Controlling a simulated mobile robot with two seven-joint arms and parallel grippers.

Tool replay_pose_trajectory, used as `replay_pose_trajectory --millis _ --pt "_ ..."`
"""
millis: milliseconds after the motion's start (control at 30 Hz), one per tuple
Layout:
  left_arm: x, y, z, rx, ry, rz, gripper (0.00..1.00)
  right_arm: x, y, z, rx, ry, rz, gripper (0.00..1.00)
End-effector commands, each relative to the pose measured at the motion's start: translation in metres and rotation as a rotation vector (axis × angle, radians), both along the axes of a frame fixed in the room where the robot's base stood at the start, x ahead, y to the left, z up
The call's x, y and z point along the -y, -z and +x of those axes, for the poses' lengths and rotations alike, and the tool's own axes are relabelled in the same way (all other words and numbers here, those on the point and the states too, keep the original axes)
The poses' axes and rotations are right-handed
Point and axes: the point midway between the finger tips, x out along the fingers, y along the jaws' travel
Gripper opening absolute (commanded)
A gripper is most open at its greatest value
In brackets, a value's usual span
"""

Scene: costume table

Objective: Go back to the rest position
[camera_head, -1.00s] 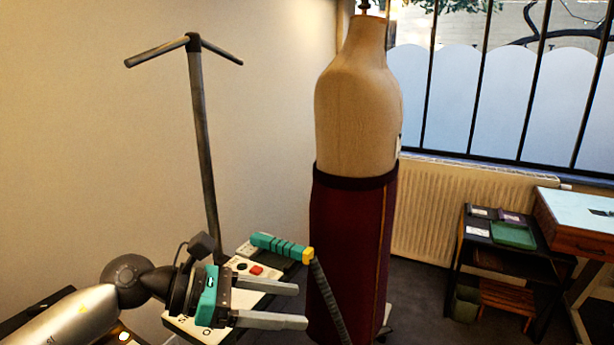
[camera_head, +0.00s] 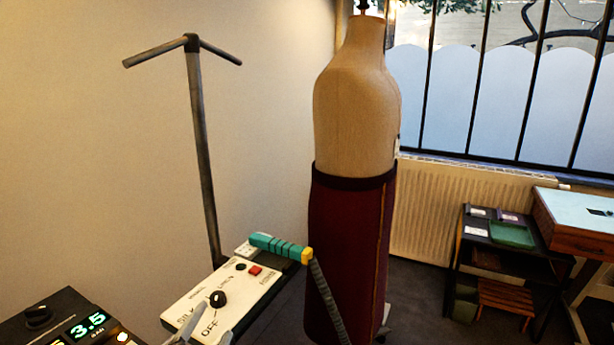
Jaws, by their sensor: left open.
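My left gripper (camera_head: 204,335) shows only as fingertips at the bottom edge. They are spread open in front of the white control panel (camera_head: 190,308), with nothing visible between them. The panel carries a black dial (camera_head: 217,299) beside the word OFF and a red button (camera_head: 255,271). A teal handle (camera_head: 278,246) with a yellow collar lies over the panel's far end, and a dark ribbed hose runs down from it. My right gripper is out of view.
A dress form (camera_head: 358,110) in a maroon skirt (camera_head: 345,235) stands right of the panel. A pole with a T-bar (camera_head: 199,130) rises behind the panel. A black box with a lit 3.5 display (camera_head: 88,323) is at lower left. A dark shelf (camera_head: 500,262) stands far right.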

Motion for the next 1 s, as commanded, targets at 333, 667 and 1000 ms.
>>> replay_pose_trajectory --millis 333,667,1000 --pt "-0.019 0.127 -0.133 -0.667 -0.359 -0.450 0.69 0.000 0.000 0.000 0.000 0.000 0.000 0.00" --pt "-0.007 0.179 -0.224 -1.028 -0.548 -0.613 0.69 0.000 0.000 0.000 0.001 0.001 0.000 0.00" --pt "-0.005 0.270 -0.217 -1.067 -0.555 -0.594 0.69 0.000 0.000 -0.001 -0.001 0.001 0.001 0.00"
